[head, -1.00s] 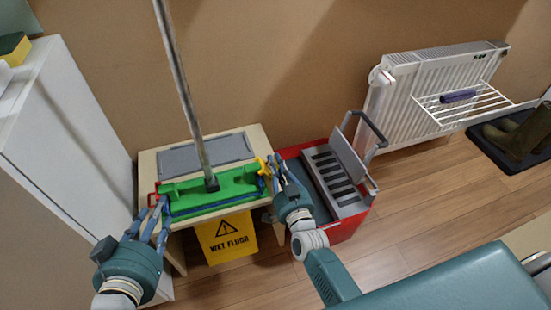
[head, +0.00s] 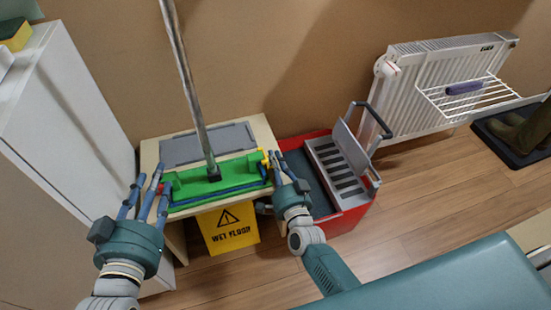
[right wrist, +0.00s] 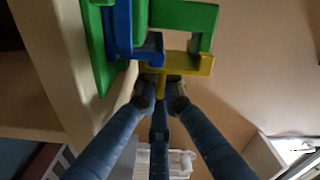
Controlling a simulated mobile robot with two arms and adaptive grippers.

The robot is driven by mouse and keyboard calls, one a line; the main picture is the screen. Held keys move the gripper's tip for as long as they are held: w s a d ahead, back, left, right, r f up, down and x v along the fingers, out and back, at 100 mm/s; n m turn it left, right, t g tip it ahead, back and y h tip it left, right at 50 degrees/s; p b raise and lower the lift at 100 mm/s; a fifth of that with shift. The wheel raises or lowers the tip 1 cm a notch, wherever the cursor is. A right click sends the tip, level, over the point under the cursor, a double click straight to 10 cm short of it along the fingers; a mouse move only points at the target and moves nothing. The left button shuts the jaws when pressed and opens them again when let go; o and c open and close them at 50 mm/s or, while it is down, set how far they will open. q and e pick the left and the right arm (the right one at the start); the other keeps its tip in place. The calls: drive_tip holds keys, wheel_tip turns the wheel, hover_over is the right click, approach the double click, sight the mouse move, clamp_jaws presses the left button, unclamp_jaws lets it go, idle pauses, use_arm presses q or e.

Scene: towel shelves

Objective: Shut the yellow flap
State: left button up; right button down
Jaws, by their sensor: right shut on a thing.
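The yellow flap (head: 264,156) is at the right end of a green mop frame (head: 218,181) that lies on a small table. In the right wrist view the yellow flap (right wrist: 202,64) sits beside the green and blue parts, with a narrow yellow tab pointing down from it. My right gripper (head: 274,163) is shut on this tab; its fingertips (right wrist: 161,90) meet around it. My left gripper (head: 148,188) is at the frame's left end, by a red tab (head: 167,188). Its fingers are spread; contact with the red tab cannot be told.
A mop pole (head: 190,85) rises from the middle of the frame. A yellow wet-floor sign (head: 229,238) stands before the table. A red bucket (head: 345,222) with a grey wringer is close on the right. A white cabinet (head: 60,120) is at the left.

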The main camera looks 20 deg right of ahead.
drive_tip(key=shift+f, duration=0.1)
drive_tip(key=c, duration=1.9)
unclamp_jaws()
